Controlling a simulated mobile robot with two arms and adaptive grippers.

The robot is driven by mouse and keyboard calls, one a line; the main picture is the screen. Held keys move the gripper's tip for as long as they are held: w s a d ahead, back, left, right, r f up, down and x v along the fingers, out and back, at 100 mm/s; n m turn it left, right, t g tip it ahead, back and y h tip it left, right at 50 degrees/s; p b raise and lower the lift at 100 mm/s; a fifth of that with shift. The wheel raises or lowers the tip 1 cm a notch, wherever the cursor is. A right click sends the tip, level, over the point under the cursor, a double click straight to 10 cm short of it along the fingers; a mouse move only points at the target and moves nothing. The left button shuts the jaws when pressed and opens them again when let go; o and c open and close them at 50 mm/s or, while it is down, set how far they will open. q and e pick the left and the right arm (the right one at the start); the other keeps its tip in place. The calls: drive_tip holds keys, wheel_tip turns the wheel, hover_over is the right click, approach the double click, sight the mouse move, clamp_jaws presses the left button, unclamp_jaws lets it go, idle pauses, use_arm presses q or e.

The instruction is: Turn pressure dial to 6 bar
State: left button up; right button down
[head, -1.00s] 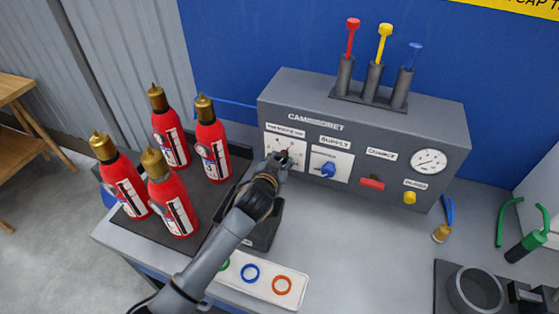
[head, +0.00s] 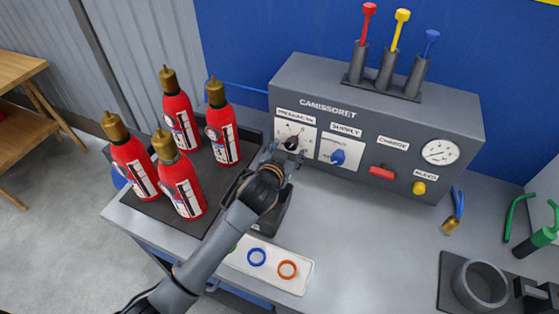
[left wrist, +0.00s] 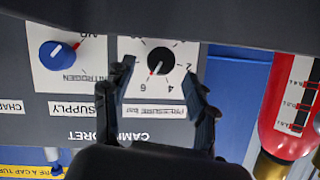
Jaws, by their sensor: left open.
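The pressure dial is a black round knob (head: 291,143) on a white plate at the left of the grey cabinet front. In the left wrist view, which is upside down, the knob (left wrist: 161,58) shows its pointer aimed roughly at the printed 6. My left gripper (head: 283,157) is open just in front of and below the dial. In the left wrist view its two dark fingers (left wrist: 166,95) are spread to either side of the dial plate, and nothing is between them. The knob looks clear of the fingers. My right gripper is out of view.
The blue supply knob (head: 338,157) sits close beside the dial. A red switch (head: 382,171), a gauge (head: 440,152) and a yellow button (head: 419,188) are further right. Several red extinguishers (head: 180,185) stand left of my arm. A ring tray (head: 303,275) lies in front.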

use_arm(q)
drive_tip(key=v, duration=0.9)
